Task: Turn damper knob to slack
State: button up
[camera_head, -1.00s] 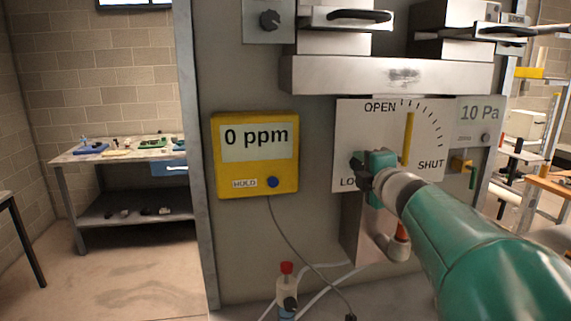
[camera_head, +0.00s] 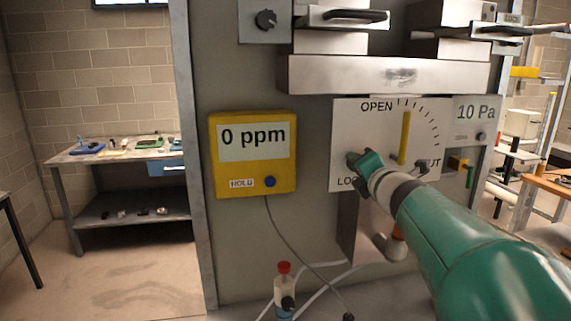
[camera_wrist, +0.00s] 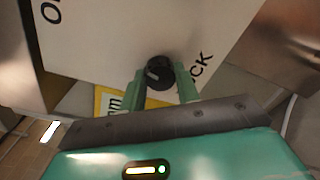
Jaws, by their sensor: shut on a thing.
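The white damper plate (camera_head: 345,125) carries the words OPEN and SHUT, an arc of ticks and an upright yellow lever (camera_head: 405,137). At its lower left, by the partly covered LOCK label, is a small black round knob (camera_head: 354,159). My gripper (camera_head: 366,160) is shut on this knob and hides part of it. In the wrist view the knob (camera_wrist: 159,73) sits between my two green fingers (camera_wrist: 161,87), with a pale mark on its face. My arm covers part of the SHUT label.
A yellow meter (camera_head: 204,160) reading 0 ppm hangs left of the plate. A gauge (camera_head: 476,113) reading 10 Pa is at its right. A steel ledge (camera_head: 390,75) juts out above. A red-capped bottle (camera_head: 285,285) stands below.

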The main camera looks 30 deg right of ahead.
jog(key=o, duration=1)
jog(key=shift+c, duration=0.2)
jog(key=v, duration=1.3)
jog(key=shift+s, duration=0.4)
jog(key=shift+a, duration=0.15)
